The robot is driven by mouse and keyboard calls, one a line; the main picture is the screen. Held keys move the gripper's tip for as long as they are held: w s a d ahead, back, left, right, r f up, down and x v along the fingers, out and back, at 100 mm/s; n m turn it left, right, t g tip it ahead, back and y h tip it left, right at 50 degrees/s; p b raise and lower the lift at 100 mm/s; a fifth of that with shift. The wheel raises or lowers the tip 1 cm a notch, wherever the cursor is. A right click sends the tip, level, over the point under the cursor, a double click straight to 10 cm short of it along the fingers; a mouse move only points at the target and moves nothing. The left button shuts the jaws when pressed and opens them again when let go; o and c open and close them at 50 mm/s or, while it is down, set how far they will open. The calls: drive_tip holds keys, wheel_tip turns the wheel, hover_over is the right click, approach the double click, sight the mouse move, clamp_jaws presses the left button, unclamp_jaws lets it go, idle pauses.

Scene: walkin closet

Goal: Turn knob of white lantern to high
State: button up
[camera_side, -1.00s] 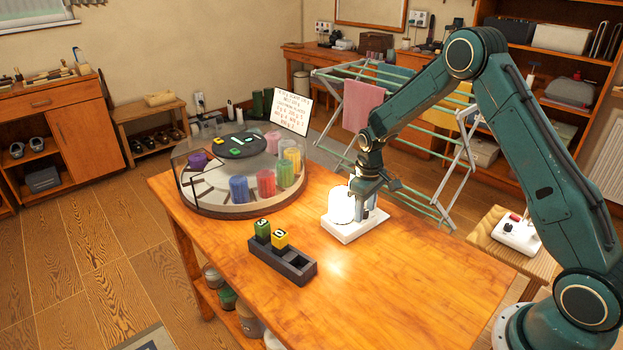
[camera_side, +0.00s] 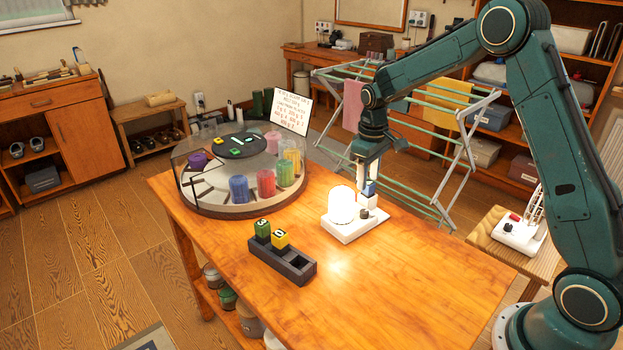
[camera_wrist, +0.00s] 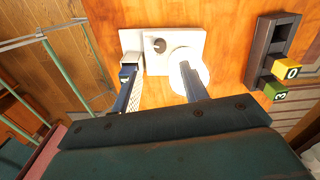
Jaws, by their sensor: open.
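The white lantern (camera_side: 342,205) stands on a white base plate (camera_side: 345,232) on the wooden table, and its rounded body glows brightly. Its small dark knob (camera_side: 365,213) is on the base, to the right of the glowing body; the knob also shows in the wrist view (camera_wrist: 159,45) with a light mark on it. I cannot read its setting. My gripper (camera_side: 368,187) is above the base, pointing down near the knob. In the wrist view my gripper (camera_wrist: 157,72) is open and empty, its fingers spread apart with the knob beyond the gap between them.
A dark slotted holder (camera_side: 295,268) with a green and a yellow numbered block stands in front of the lantern. A round covered carousel (camera_side: 240,212) with coloured cylinders is at the left. A drying rack (camera_side: 455,165) stands behind the table. The table's front right is clear.

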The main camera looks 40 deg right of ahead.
sight(364, 211)
drive_tip(key=shift+r, duration=1.75)
drive_tip(key=m, duration=2.1)
drive_tip(key=shift+m, duration=0.3)
drive_tip(key=shift+f, duration=0.15)
drive_tip(key=shift+f, duration=6.8)
drive_tip(key=shift+c, duration=0.2)
clamp_jaws()
